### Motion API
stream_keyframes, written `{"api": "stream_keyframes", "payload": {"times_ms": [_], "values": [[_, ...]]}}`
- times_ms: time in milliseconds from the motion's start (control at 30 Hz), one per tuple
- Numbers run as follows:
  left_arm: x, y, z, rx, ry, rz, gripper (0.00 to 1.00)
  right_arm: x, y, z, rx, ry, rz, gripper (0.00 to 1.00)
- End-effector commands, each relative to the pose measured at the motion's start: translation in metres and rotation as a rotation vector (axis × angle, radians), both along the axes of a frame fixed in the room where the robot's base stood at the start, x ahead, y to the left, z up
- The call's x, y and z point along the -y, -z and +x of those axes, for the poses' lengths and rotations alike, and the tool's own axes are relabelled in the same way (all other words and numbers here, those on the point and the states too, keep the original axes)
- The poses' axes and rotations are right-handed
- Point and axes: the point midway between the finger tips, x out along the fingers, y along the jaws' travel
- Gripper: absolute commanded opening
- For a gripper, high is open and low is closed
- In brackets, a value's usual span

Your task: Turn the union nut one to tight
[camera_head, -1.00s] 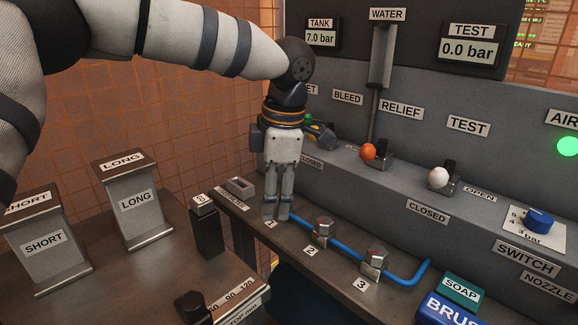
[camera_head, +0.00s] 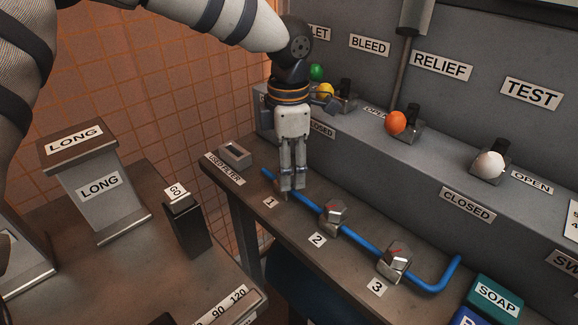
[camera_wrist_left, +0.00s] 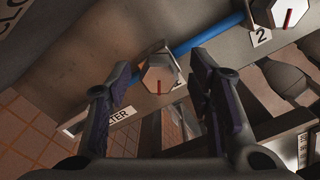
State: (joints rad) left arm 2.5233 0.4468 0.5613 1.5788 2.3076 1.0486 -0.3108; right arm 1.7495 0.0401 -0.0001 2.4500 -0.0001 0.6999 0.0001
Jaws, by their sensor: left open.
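Union nut one, a metal hex nut (camera_wrist_left: 160,75) with a red mark on its face, shows in the left wrist view between my left fingers. In the head view it is mostly hidden behind my left gripper (camera_head: 292,188), which points down at the label 1 (camera_head: 270,202). My left gripper is open, one finger on each side of the nut; I cannot tell whether either finger touches it. The blue pipe (camera_head: 362,240) runs on from there to nut two (camera_head: 334,216) and nut three (camera_head: 396,262). My right gripper is not in view.
The grey panel with the orange (camera_head: 396,122) and white (camera_head: 489,164) valve knobs rises behind the pipe bench. The used-filter holder (camera_head: 235,154) is left of my gripper. A dark post (camera_head: 187,225) and the LONG stand (camera_head: 95,190) are on the nearer table.

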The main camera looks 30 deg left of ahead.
Motion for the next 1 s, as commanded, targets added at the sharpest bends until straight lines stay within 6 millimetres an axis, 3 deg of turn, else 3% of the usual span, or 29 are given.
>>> {"api": "stream_keyframes", "payload": {"times_ms": [333, 533, 1000], "values": [[-0.0002, 0.0070, 0.0000, 0.001, 0.000, 0.001, 0.45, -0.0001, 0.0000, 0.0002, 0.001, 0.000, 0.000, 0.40], [-0.0001, 0.0069, 0.0000, 0.001, 0.000, 0.001, 0.00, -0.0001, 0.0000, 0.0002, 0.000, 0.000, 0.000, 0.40], [0.0004, 0.0059, -0.0006, 0.002, 0.098, -0.001, 0.00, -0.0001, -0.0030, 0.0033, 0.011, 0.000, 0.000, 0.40]]}}
